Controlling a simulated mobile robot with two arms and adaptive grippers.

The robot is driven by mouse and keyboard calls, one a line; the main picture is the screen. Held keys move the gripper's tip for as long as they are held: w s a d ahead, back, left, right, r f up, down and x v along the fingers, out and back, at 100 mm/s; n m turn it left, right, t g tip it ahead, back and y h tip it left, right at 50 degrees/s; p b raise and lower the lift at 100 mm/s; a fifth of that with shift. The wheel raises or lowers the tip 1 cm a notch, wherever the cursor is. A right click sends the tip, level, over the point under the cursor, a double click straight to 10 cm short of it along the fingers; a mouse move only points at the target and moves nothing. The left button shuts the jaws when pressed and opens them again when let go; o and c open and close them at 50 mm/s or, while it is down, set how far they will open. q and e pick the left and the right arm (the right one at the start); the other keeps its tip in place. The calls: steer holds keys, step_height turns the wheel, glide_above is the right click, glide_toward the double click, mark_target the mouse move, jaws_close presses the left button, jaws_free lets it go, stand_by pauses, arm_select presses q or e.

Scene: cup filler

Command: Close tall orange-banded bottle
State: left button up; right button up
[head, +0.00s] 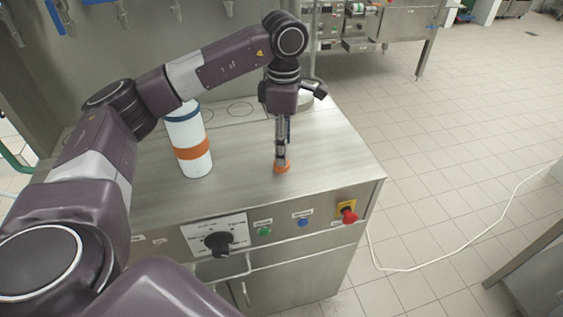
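The tall white bottle with an orange band (192,150) stands upright on the steel counter. My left arm passes in front of its upper part, so I cannot see whether its top is open. A small orange piece, which looks like a cap (282,168), is on the counter to the right of the bottle. My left gripper (281,158) points straight down with its fingertips at the orange piece. The fingers are seen nearly edge-on, so I cannot tell whether they grip it. My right gripper is not in view.
The steel counter (240,190) has free room around the bottle. Its front carries a black knob (218,243), green and blue buttons, and a red emergency button (349,216). Taps hang from the wall behind. A white cable (455,250) lies on the tiled floor at right.

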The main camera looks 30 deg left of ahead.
arm_select(q)
steer(key=shift+f, duration=0.2)
steer(key=f+p, duration=0.2)
steer(key=f, duration=0.1)
steer(key=shift+w+a+f, duration=0.1)
steer(key=shift+a+f, duration=0.2)
steer(key=shift+a, duration=0.05)
steer(key=shift+f, duration=0.6)
steer(key=shift+c, duration=0.4)
steer(key=c, duration=0.7)
